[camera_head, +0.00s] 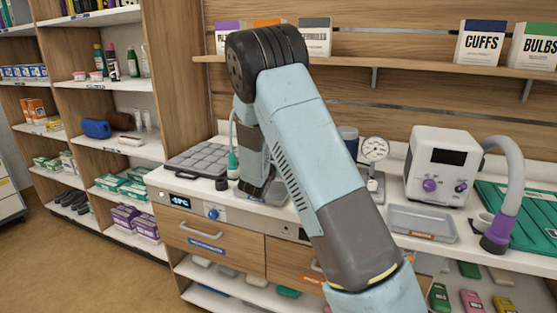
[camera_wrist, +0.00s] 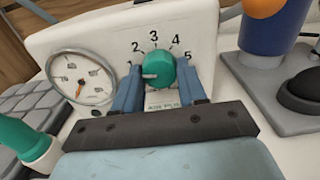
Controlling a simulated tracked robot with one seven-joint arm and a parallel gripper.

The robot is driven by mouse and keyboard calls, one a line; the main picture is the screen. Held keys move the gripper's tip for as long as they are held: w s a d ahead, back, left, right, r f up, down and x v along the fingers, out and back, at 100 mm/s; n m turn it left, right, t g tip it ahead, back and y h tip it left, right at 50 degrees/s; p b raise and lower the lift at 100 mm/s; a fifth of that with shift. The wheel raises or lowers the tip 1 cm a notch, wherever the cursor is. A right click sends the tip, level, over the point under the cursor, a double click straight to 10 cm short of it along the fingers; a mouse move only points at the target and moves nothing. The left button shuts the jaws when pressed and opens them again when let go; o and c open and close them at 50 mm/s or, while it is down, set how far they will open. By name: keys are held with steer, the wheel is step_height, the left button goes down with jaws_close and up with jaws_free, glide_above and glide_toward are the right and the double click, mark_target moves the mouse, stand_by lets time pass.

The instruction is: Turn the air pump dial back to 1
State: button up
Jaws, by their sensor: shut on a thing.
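In the wrist view, the white air pump (camera_wrist: 205,30) fills the upper part, with a green dial (camera_wrist: 160,66) on its front. The dial's white pointer lies to the left, below the 2, roughly level. My gripper (camera_wrist: 158,75) is shut on the dial, one blue finger on each side. In the head view my arm hides the pump and dial.
A round gauge (camera_wrist: 83,79) sits on the pump's left side. A blue cylinder on a grey base (camera_wrist: 265,85) stands close on the right. In the head view, a grey tray (camera_head: 422,222) lies on the counter.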

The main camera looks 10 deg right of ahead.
steer(key=shift+a+f, duration=0.1)
steer(key=o, duration=1.1)
steer(key=shift+c, duration=0.2)
steer(key=v, duration=1.3)
steer(key=shift+s+a, duration=0.25)
steer(key=shift+s, duration=0.05)
